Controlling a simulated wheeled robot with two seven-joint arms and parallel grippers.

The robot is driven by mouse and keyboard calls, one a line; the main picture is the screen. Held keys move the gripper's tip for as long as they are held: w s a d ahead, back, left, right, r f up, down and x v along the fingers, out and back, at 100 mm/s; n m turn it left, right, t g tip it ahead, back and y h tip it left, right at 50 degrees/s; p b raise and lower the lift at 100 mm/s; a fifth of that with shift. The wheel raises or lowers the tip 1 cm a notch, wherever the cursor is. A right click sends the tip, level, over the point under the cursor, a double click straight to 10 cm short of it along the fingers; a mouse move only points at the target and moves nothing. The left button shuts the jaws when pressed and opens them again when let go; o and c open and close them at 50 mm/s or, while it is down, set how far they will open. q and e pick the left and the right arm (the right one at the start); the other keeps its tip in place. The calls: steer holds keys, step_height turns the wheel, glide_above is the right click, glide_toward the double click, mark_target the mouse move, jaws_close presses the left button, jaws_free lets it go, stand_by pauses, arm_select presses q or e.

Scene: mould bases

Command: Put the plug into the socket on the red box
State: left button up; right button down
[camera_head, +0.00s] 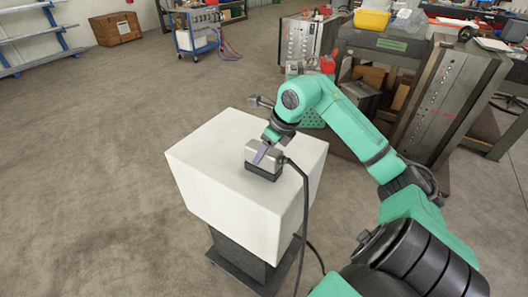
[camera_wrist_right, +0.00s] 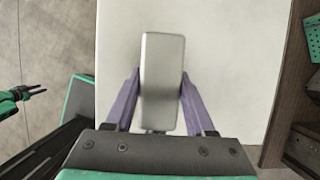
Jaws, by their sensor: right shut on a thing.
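The plug (camera_head: 258,171) is a light grey block with a black lower part and a black cable (camera_head: 304,215) at its right side. My right gripper (camera_head: 265,153) is shut on it, its purple fingers on either side. The plug is on or just above the top of a white block; I cannot tell if it touches. In the right wrist view the plug (camera_wrist_right: 162,70) is a pale upright block between the fingers. A small green and dark gripper (camera_wrist_right: 30,92), apparently my left one, shows at the left edge of the wrist view.
The white block (camera_head: 195,165) stands on a dark pedestal (camera_head: 240,262). The cable hangs down its right side to the floor. A workbench (camera_head: 395,42) and steel cabinets (camera_head: 445,105) stand behind at right. A blue trolley (camera_head: 192,35) is far back. The floor at left is clear.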

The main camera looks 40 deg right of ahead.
steer(key=shift+f, duration=0.15)
steer(key=shift+c, duration=0.8)
jaws_free()
steer(key=b+v, duration=0.2)
steer(key=v, duration=1.2)
steer(key=shift+r, duration=0.25)
steer(key=shift+s, duration=0.15)
